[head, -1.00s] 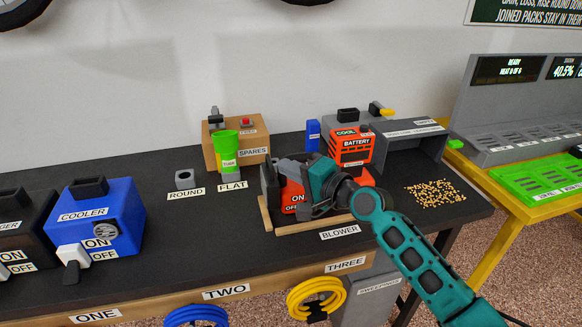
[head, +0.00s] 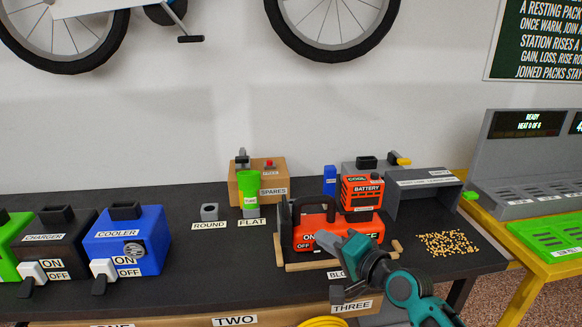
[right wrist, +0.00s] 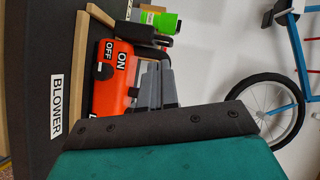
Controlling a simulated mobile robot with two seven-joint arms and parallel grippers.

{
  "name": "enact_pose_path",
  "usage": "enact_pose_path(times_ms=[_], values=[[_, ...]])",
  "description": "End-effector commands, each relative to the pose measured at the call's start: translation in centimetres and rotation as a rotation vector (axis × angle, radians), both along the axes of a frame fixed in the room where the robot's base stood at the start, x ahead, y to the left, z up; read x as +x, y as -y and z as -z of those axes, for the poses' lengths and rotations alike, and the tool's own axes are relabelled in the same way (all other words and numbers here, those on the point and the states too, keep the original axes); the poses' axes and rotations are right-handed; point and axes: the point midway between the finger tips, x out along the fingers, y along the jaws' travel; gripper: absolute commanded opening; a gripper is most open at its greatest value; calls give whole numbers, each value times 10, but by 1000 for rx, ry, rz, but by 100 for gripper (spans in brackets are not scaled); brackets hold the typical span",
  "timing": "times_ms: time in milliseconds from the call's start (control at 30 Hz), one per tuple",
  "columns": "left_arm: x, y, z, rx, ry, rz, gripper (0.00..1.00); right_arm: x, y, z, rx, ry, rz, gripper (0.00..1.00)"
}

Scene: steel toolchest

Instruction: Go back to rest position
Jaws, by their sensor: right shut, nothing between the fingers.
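My right gripper (head: 352,243) is in front of the orange blower (head: 318,224) and covers part of its front and of the BLOWER label. Its grey fingers are shut with nothing between them. In the right wrist view the fingers (right wrist: 157,86) point toward the blower (right wrist: 112,75), whose ON and OFF labels show beside them. Whether the fingertips touch the blower cannot be told. The blower stands in a wooden frame (head: 292,266) on the dark bench. My left gripper is not in view.
The blue cooler (head: 150,235) and black charger (head: 60,240) stand at left. The COOL battery (head: 361,192), grey hood (head: 425,190) and loose pellets (head: 447,243) are at right. The bench between cooler and blower is mostly clear.

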Motion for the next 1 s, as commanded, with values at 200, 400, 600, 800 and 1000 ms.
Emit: enact_pose_path(times_ms=[200, 400, 600, 800, 1000], values=[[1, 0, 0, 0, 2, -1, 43, -86, 13, 100, -425, 37, 12, 0], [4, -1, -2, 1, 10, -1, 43, -174, 31, 161, -846, 67, -50, 0], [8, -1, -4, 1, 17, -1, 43, -238, 47, 188, -1145, 84, -143, 0], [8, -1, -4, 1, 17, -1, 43, -258, 52, 193, -1248, 95, -183, 0], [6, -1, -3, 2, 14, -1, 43, -258, 52, 193, -1249, 95, -184, 0]])
